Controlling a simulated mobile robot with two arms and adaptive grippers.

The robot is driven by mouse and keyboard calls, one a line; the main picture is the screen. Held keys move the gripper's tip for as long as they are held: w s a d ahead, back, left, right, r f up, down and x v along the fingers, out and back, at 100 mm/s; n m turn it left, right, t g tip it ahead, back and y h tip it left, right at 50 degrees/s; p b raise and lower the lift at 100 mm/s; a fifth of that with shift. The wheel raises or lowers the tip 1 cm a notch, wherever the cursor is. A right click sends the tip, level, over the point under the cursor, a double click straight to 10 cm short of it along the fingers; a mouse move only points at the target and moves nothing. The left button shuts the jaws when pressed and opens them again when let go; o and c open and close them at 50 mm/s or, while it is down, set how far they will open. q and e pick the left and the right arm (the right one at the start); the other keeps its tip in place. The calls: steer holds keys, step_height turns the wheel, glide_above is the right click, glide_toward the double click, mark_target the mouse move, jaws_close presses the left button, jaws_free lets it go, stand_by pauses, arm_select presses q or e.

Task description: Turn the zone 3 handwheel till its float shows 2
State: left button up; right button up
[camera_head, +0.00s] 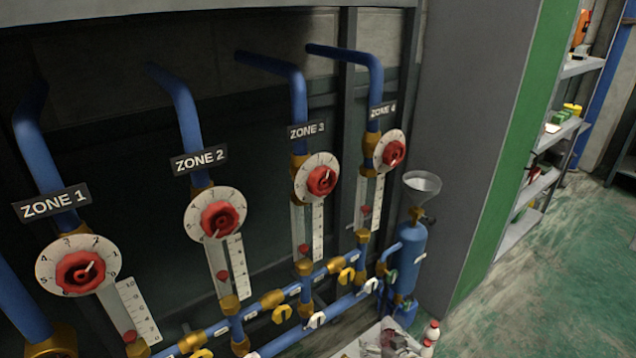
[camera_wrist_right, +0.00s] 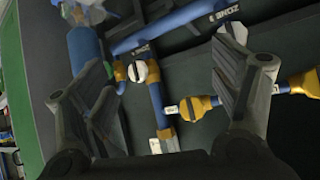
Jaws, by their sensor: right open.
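The zone 3 handwheel (camera_head: 321,181) is red and sits on a white numbered dial (camera_head: 303,172), under the ZONE 3 sign (camera_head: 307,130) in the head view. Below it is the clear zone 3 tube with a pale scale (camera_head: 318,232). Its small red float (camera_head: 304,248) sits low in the tube; the scale figures are too small to read. My right gripper (camera_wrist_right: 167,85) shows in the right wrist view, its two fingers wide apart and nothing between them. Pipes lie behind the fingers; the zone 3 handwheel cannot be made out there. My left gripper is not in view.
Zone 1 (camera_head: 80,272), zone 2 (camera_head: 221,218) and zone 4 (camera_head: 393,153) handwheels stand alongside. Blue pipes with yellow and white valve handles (camera_head: 316,320) run below. A blue cylinder (camera_head: 409,258) with a funnel (camera_head: 422,182) stands right, before a grey and green wall edge.

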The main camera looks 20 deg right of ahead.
mark_target(325, 185)
steer(key=w+a+r+t, duration=0.1)
steer(key=w+r, duration=0.2)
steer(key=r, duration=0.3)
steer(key=w+r+t+y, duration=0.1)
steer(key=w+r, duration=0.1)
steer(key=r, duration=0.4)
steer(key=w+a+r+t, duration=0.1)
steer(key=w+r, duration=0.2)
steer(key=r, duration=0.3)
steer(key=s+a+r+n+t+y, duration=0.15)
steer(key=a+r, duration=0.25)
steer(key=r, duration=0.9)
steer(key=a+r+n+t+y, duration=0.1)
steer(key=a+r+t+y, duration=0.15)
steer(key=r, duration=1.05)
steer(key=shift+m+y, duration=0.25)
steer(key=shift+y, duration=0.15)
steer(key=p+x, duration=0.1)
steer(key=x, duration=0.5)
steer(key=p+x, duration=0.1)
steer(key=x, duration=0.2)
steer(key=shift+a+f+p, duration=0.15)
steer(key=shift+a+p, duration=0.2)
steer(key=shift+a, duration=0.1)
steer(key=shift+w+a+f, duration=0.1)
steer(key=shift+w+a, duration=0.1)
steer(key=shift+w, duration=0.35)
steer(key=c, duration=1)
steer(key=shift+c, duration=0.2)
